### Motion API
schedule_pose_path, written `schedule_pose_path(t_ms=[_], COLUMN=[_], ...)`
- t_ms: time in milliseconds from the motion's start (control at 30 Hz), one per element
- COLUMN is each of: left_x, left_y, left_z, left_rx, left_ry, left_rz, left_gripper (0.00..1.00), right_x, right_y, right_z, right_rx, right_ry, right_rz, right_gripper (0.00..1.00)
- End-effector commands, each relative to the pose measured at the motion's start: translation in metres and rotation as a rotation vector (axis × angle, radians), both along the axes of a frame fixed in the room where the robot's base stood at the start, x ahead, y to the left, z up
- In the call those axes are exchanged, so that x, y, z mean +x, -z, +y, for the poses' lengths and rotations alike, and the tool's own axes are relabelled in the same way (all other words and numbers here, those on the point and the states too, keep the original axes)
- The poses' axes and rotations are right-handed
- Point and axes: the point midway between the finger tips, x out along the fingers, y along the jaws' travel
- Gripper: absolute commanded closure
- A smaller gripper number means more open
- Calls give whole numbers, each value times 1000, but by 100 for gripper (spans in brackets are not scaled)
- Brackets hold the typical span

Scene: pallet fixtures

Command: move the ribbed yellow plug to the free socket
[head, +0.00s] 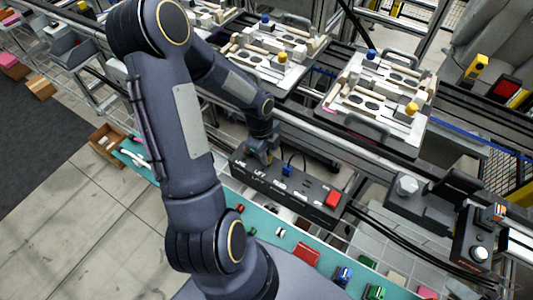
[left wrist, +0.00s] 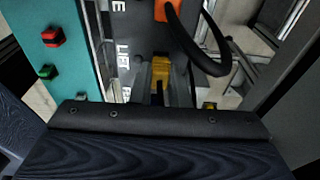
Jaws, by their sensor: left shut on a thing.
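My left gripper (head: 262,153) is over the left part of the dark connector box (head: 312,204), which has white labels such as LINE, LIFT and FEED. In the left wrist view, the yellow plug (left wrist: 161,68) sits between the fingers of my left gripper (left wrist: 160,92), which is shut on it. Whether the plug's foot is in a socket is hidden. An orange part (left wrist: 168,10) with a thick black cable is close beyond it. A blue plug (head: 288,170) with a thin black cable stands on the box, right of my gripper. My right gripper is not in view.
Pale fixture pallets (head: 376,95) stand on the rails behind. A teal strip (head: 265,229) with small coloured parts runs in front. A grey knob unit (head: 406,186) is at the right.

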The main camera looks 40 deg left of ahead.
Motion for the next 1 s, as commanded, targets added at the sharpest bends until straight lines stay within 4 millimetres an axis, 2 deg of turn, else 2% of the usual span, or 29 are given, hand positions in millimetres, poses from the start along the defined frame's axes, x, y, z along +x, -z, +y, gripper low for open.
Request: schedule_pose_path(t_ms=[67, 100, 300, 633, 1000], left_x=[0, 0, 0, 1, 0], left_y=[0, -1, -1, -6, -64], left_z=[0, 0, 0, 1, 10], left_rx=[0, 0, 0, 1, 2], left_ry=[0, 0, 0, 0, -2], left_rz=[-1, -1, -1, -3, -4], left_gripper=[100, 84, 60, 60, 60], right_x=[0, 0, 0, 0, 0], right_y=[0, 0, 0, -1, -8], right_z=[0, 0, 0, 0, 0], right_rx=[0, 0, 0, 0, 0], right_ry=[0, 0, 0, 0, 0], right_rz=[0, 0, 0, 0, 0], right_gripper=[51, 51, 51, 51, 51])
